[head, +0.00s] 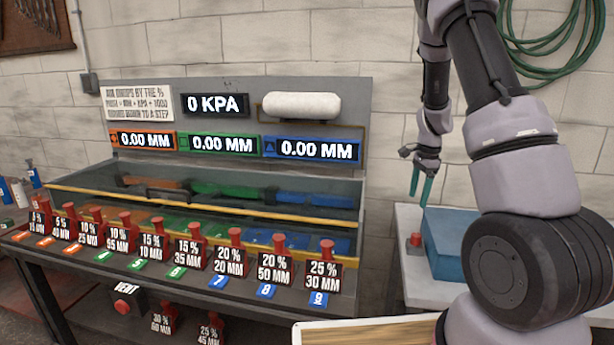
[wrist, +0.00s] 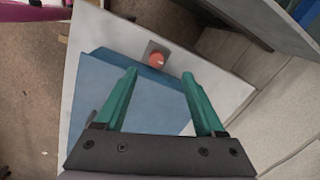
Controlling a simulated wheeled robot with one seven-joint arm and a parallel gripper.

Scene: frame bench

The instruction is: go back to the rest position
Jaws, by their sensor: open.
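My gripper (head: 421,184) hangs from my raised arm on the right of the head view, with its teal fingers pointing down. In the wrist view my gripper (wrist: 165,85) is open, with nothing between its fingers. Below it is a white side table (head: 408,222) with a blue box (head: 450,240) on it. A red button (head: 416,240) on a grey base sits beside the box; it also shows in the wrist view (wrist: 156,59). The gripper appears to be above the table, apart from the box. My arm hides part of the box and table.
A bench (head: 170,275) at left carries several red-handled percent-and-millimetre blocks, a glass-fronted case (head: 200,200) and displays reading 0 KPA (head: 216,105) and 0.00 MM. A red VENT button (head: 122,306) is on its front. A green hose (head: 545,55) hangs on the wall. A wood-topped surface (head: 365,333) is in front.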

